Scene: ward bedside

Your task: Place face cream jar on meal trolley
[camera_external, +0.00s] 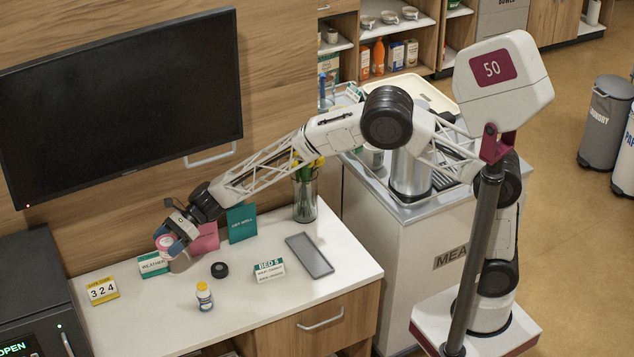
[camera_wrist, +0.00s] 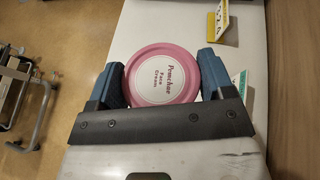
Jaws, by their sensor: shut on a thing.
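The face cream jar (camera_wrist: 163,75) is pink with a white label reading "Peachar Face Cream" in the wrist view. My gripper (camera_wrist: 162,82) is shut on it, with one blue finger on each side. In the external view the jar (camera_external: 165,242) shows as a small pink and white shape in my gripper (camera_external: 168,246), over the left part of the bedside counter. I cannot tell whether the jar touches the counter. The meal trolley (camera_external: 405,262) is the grey cabinet marked "MEA" at the right, partly hidden behind my arm.
On the counter (camera_external: 250,325) stand a weather card (camera_external: 152,265), pink and green cards, a black round puck (camera_external: 219,270), a small bottle (camera_external: 204,296), a bed sign (camera_external: 269,269), a grey tray (camera_external: 310,255) and a flower vase (camera_external: 304,198). A pale tray (camera_external: 425,92) and metal containers occupy the trolley top.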

